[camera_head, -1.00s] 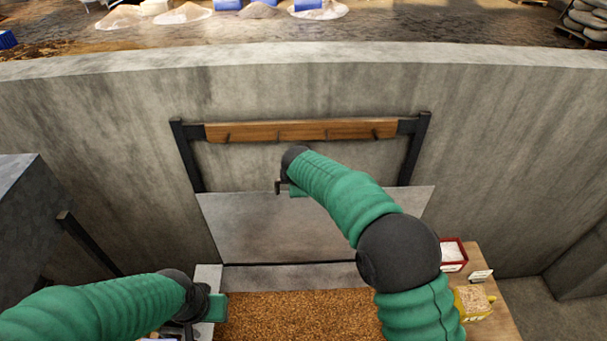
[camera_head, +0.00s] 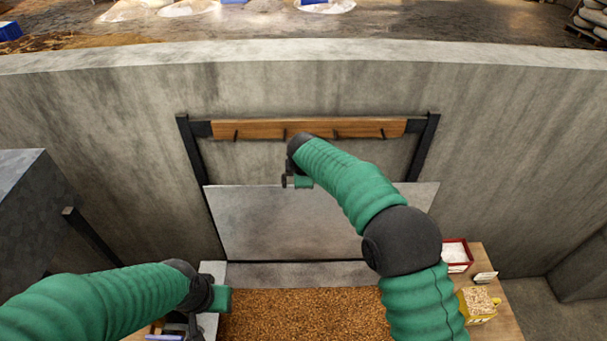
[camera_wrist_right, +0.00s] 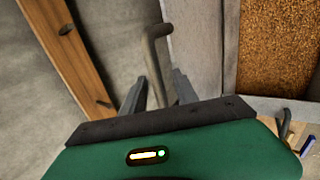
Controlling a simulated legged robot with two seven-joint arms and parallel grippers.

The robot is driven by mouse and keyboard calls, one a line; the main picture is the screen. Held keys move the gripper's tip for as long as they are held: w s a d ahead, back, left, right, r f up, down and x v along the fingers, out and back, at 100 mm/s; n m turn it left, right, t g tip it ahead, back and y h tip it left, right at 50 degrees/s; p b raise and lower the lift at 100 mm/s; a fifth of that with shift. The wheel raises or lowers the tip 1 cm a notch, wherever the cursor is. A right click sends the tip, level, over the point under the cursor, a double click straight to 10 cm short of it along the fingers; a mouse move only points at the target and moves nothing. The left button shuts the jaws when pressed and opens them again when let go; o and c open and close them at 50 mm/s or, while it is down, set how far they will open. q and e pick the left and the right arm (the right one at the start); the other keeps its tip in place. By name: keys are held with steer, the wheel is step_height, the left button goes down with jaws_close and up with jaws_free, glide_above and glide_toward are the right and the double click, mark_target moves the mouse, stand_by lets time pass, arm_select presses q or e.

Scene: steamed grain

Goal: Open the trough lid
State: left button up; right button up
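The grey metal trough lid (camera_head: 310,215) stands raised and tilted back against the wall, behind the trough full of brown grain (camera_head: 300,312). My right gripper (camera_head: 287,181) is at the lid's upper edge, partly hidden by its own wrist. In the right wrist view, a bent grey handle (camera_wrist_right: 152,50) on the lid lies between the two dark fingers of my right gripper (camera_wrist_right: 158,90). The fingers stand apart, with a gap beside the handle. My left gripper (camera_head: 190,328) is low at the left end of the trough; its fingers are too small and shaded to read.
A wooden rail with hooks (camera_head: 265,130) on dark posts is behind the lid; it also shows in the right wrist view (camera_wrist_right: 68,50). Right of the trough, a wooden table (camera_head: 505,325) holds a red tray (camera_head: 457,267) and a yellow box (camera_head: 478,318). A grey block stands left.

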steer(key=shift+s+d+r, duration=0.1)
steer(key=shift+s+r, duration=0.05)
steer(key=shift+r, duration=0.05)
steer(key=shift+s+r+b, duration=0.15)
steer(key=shift+r+b, duration=0.15)
steer(key=shift+b, duration=0.2)
steer(key=b+v, duration=0.6)
steer(key=v, duration=0.9)
steer(key=shift+s+r, duration=0.3)
steer(key=shift+w, duration=0.1)
